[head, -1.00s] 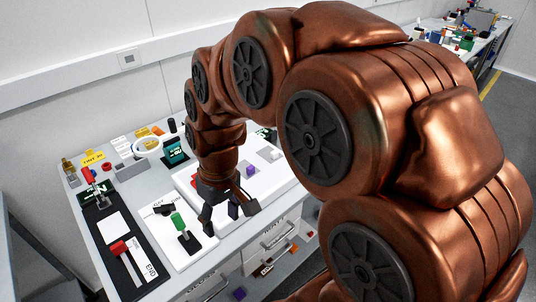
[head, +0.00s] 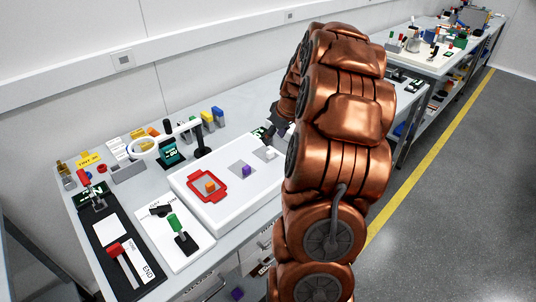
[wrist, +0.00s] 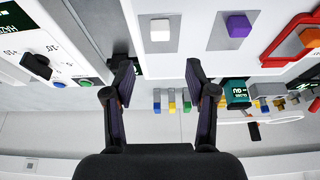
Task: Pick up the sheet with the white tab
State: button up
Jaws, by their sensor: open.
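The sheet with the white tab is a small grey sheet (wrist: 147,43) with a white block tab (wrist: 160,30), lying on the white panel at the top of the wrist view. In the head view its white tab (head: 270,154) is at the panel's right end, close to my arm. My gripper (wrist: 160,72) is open and empty, its fingertips short of the sheet in the wrist view. In the head view my gripper (head: 270,131) is partly hidden behind my arm. A grey sheet with a purple tab (wrist: 238,26) lies beside it.
A red frame (head: 222,176) with an orange tab (head: 210,187) lies on the white panel (head: 222,215). A ring magnifier (head: 143,149) and several coloured blocks stand behind the panel. A device with a knob and green button (wrist: 52,66) is left of my gripper in the wrist view.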

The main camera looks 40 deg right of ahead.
aim_at(270, 151)
jog(key=shift+s+p+x, duration=0.15)
jog(key=shift+p+x, duration=0.85)
jog(key=shift+x, duration=0.9)
jog(key=shift+s+p+x, duration=0.15)
jog(key=shift+p+x, duration=0.8)
jog(key=shift+x, duration=1)
jog(key=shift+f, duration=0.1)
jog(key=c, duration=1)
